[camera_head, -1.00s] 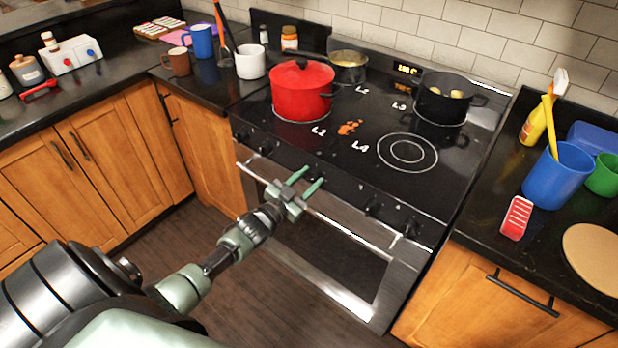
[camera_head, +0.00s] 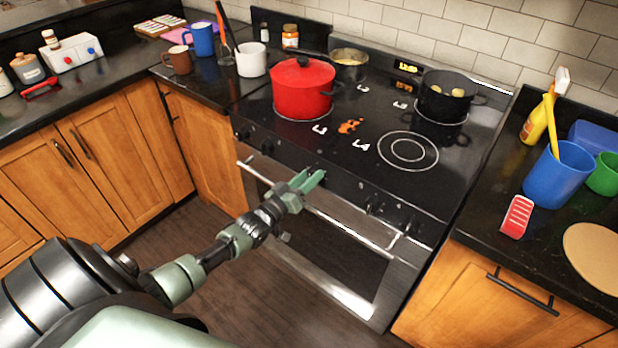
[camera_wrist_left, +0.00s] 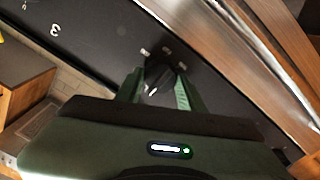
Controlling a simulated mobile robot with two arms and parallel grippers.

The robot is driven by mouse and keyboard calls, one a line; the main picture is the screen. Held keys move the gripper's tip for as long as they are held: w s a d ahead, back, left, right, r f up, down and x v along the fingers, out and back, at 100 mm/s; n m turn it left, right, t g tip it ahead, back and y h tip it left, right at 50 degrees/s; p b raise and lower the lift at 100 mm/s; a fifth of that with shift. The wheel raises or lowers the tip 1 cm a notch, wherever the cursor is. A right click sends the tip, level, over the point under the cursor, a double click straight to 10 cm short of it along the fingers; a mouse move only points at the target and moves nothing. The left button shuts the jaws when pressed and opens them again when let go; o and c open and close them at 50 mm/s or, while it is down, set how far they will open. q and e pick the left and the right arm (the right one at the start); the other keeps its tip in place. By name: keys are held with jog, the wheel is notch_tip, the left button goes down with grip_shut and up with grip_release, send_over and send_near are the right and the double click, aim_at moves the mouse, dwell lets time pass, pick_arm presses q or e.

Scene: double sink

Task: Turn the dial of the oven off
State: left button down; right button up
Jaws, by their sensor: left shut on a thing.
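The oven (camera_head: 330,240) has a black front control strip with several dark dials. My left gripper (camera_head: 312,179) reaches the strip near its middle, above the steel door handle (camera_head: 345,228). In the left wrist view, the green fingers (camera_wrist_left: 159,88) sit on either side of a dark dial (camera_wrist_left: 156,74) with a pale mark, and are shut on it. In the head view, the gripper hides this dial. Other dials show to the left (camera_head: 267,147) and right (camera_head: 375,208). My right gripper is not in view.
On the cooktop stand a red pot (camera_head: 302,90), a small pan (camera_head: 349,66) and a black pot (camera_head: 447,97). The floor before the oven is clear.

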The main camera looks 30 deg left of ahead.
pick_arm(q)
jog(key=shift+n, duration=0.4)
jog(key=c, duration=0.9)
grip_release()
jog(key=shift+s, duration=0.1)
jog(key=s, duration=0.7)
jog(key=shift+s+a, duration=0.3)
jog(key=shift+a, duration=0.05)
jog(key=shift+f, duration=0.15)
